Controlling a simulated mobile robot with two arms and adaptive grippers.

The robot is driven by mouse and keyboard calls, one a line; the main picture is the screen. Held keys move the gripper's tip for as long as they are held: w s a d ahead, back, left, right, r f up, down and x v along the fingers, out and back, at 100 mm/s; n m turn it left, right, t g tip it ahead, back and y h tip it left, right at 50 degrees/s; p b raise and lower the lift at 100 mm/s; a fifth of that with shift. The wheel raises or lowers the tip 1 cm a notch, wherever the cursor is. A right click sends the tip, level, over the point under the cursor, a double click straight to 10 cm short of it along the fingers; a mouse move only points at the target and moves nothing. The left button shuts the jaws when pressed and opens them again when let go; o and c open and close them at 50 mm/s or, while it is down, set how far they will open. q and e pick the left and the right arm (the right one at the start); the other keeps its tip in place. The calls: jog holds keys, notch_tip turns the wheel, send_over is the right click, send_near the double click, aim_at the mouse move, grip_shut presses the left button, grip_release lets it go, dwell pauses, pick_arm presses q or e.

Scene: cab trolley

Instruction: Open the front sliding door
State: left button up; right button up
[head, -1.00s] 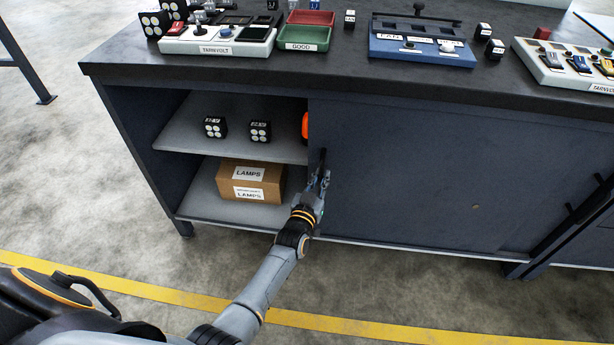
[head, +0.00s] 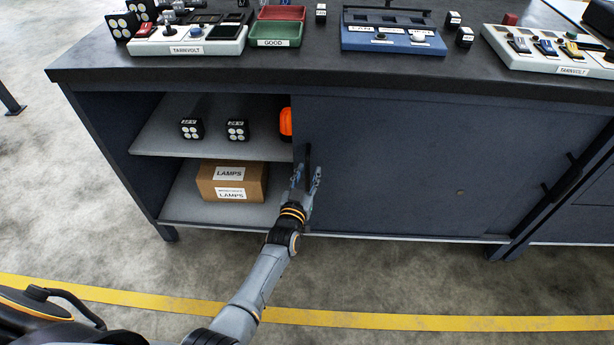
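The front sliding door (head: 400,165) is a dark blue-grey panel on the cabinet under the bench. Its left edge stands beside an open bay, so the cabinet is partly open at the left. A dark upright handle (head: 308,156) sits near that edge. My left gripper (head: 306,174) is at the lower part of this handle, its two fingers spread apart. The fingers partly hide the handle's lower end, and I cannot tell whether they touch it. My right gripper is not in view.
The open bay holds two black lamp blocks (head: 237,130), a LAMPS carton (head: 232,181) and an orange object (head: 286,122) partly behind the door edge. Trays and devices crowd the bench top (head: 290,70). A yellow line (head: 400,320) crosses the clear floor.

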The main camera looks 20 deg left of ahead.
pick_arm(q)
jog(key=s, duration=1.2)
jog(key=shift+d, duration=0.3)
jog(key=s+f+m+g+h, duration=0.2)
jog(key=s+f+g, duration=0.6)
jog(key=s+f, duration=0.35)
jog(key=s+a+f+g+p, duration=0.1)
jog(key=s+f+g+p, duration=0.2)
jog(key=s+p, duration=0.3)
jog(key=s+a+f+g+y+p, duration=0.1)
jog(key=s+f+p, duration=0.4)
jog(key=s, duration=1.1)
jog(key=s+a+f+g+p, duration=0.3)
jog(key=s+p, duration=0.4)
jog(key=s, duration=0.4)
jog(key=shift+s+f+m+g, duration=0.3)
jog(key=shift+f+m+g, duration=0.15)
jog(key=shift+g, duration=0.55)
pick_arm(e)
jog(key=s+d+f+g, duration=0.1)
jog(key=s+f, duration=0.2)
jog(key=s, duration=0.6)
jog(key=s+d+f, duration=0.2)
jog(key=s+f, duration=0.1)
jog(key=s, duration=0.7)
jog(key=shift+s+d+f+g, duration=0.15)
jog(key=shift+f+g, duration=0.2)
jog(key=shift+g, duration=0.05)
